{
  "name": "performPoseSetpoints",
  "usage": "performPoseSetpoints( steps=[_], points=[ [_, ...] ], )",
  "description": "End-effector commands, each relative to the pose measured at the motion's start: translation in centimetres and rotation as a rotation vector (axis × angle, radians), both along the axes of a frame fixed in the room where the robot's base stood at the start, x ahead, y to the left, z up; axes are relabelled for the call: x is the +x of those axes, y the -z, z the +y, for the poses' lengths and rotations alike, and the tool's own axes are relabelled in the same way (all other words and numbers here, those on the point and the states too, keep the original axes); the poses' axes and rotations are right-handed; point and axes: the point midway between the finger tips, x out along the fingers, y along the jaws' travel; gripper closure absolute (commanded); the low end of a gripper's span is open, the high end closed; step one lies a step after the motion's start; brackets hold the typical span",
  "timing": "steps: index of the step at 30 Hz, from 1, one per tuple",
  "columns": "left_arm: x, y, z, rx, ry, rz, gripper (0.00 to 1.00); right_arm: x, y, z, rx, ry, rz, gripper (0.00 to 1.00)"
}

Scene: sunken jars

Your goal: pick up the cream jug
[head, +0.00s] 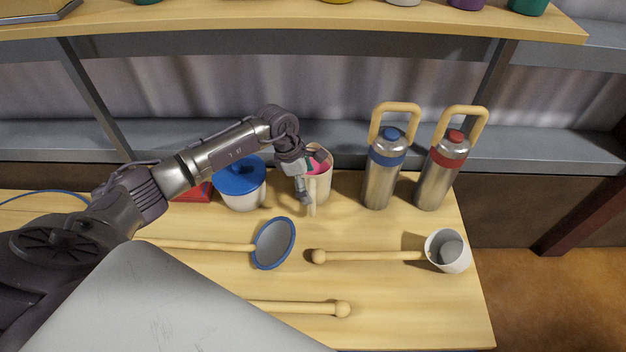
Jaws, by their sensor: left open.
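The cream jug (325,186) stands upright toward the back of the wooden table, with pink showing inside its mouth. A pale upright handle (312,197) shows on its near side. My left gripper (311,178) is open at the jug's left and near side, one finger by the rim and the other lower beside the handle. The gripper hides part of the jug's left side. I cannot tell whether the fingers touch it. My right gripper is not in view.
A white pot with a blue lid (240,178) stands close left of the jug. Two steel flasks, blue-collared (380,185) and red-collared (436,181), stand to its right. A blue-rimmed ladle (274,243) and a white cup-shaped ladle (433,252) lie in front. A shelf (300,20) crosses above.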

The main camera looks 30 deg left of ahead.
Motion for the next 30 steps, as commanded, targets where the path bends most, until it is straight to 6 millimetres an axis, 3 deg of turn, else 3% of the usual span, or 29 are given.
performPoseSetpoints(
  steps=[6,14,30],
  points=[
    [0.3,2.4,-0.7,-0.001,0.0,0.0,0.0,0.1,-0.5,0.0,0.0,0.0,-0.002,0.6],
    [0.4,2.6,-0.7,0.0,0.001,-0.002,0.02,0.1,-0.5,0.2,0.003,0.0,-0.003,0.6],
    [0.4,2.6,-0.7,0.0,0.001,-0.002,0.92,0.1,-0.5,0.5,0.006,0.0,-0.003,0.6]
  ],
)
